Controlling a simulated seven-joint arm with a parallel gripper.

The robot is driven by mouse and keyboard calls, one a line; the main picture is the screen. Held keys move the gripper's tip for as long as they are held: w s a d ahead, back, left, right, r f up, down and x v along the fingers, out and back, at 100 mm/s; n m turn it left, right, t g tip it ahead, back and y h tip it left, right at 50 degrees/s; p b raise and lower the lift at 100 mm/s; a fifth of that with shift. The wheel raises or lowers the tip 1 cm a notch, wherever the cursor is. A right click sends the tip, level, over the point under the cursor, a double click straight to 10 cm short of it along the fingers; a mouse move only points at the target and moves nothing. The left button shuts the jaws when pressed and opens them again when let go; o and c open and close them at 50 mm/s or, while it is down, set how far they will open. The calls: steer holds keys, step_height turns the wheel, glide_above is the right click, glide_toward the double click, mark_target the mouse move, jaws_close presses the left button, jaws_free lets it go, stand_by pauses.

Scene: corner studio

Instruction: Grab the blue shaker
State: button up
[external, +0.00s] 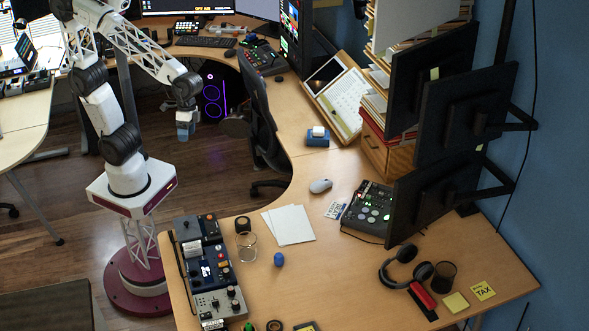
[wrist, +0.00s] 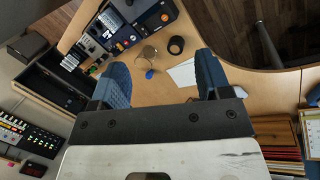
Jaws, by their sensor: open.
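The blue shaker (external: 278,259) is a small rounded blue object standing on the wooden desk, in front of the white paper sheets. In the wrist view it is a small blue spot (wrist: 150,74) between my fingers, far beyond them. My gripper (external: 185,131) hangs high at the upper left in the external view, well away from the shaker. In the wrist view, my gripper (wrist: 162,80) has its two blue fingers spread wide with nothing between them.
A clear glass (external: 246,247) and a dark round item (external: 243,224) stand close left of the shaker. A control panel (external: 208,266) lies further left. White paper (external: 288,225) lies behind. Headphones (external: 405,267) and a dark cup (external: 443,277) are to the right. Bare desk surrounds the shaker's right side.

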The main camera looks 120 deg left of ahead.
steer(key=w+d+f+n+g+h, duration=0.15)
steer(key=w+f, duration=0.25)
steer(key=w, duration=0.4)
steer(key=w+d+f+n+h, duration=0.1)
steer(key=w+f+n+h, duration=0.15)
steer(key=w, duration=0.55)
steer(key=w+d+f+n+g+h, duration=0.1)
steer(key=w+f+n, duration=0.25)
steer(key=w, duration=0.45)
steer(key=n+t+h, duration=0.2)
steer(key=n+h, duration=0.4)
steer(key=n, duration=0.1)
glide_toward(281, 254)
steer(key=x, duration=0.3)
steer(key=shift+d+f, duration=0.25)
steer(key=shift+f, duration=0.15)
steer(key=shift+s+d+y, duration=0.1)
steer(key=shift+y, duration=0.2)
steer(key=shift+x, duration=1.2)
steer(key=shift+d+f, duration=0.1)
steer(key=shift+f, duration=0.05)
